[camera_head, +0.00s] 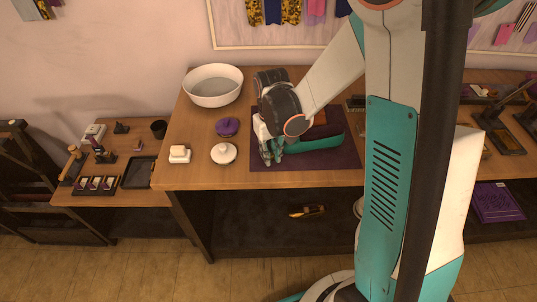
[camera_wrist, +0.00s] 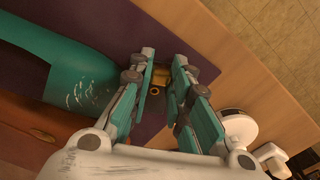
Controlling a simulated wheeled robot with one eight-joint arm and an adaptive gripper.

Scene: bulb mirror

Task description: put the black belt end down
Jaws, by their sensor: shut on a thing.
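My gripper (camera_head: 272,160) points down at the left front part of a purple mat (camera_head: 345,158) on the wooden table. In the wrist view my gripper (camera_wrist: 164,58) has its fingers a little apart, with a small brass-coloured piece (camera_wrist: 161,76) with a ring between them. It is shut on this piece. No black belt end can be made out; whether the brass piece belongs to it I cannot tell. A scuffed teal curved piece (camera_wrist: 80,85) lies over the mat beside the fingers. My wrist and arm hide much of the mat in the head view.
A white lidded pot (camera_head: 223,153), a purple round object (camera_head: 227,127) and a white bowl (camera_head: 213,86) stand left of the mat. A white block (camera_head: 180,154) sits near the table's front left. Bare wood shows between them. A lower side table (camera_head: 110,202) stands further left.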

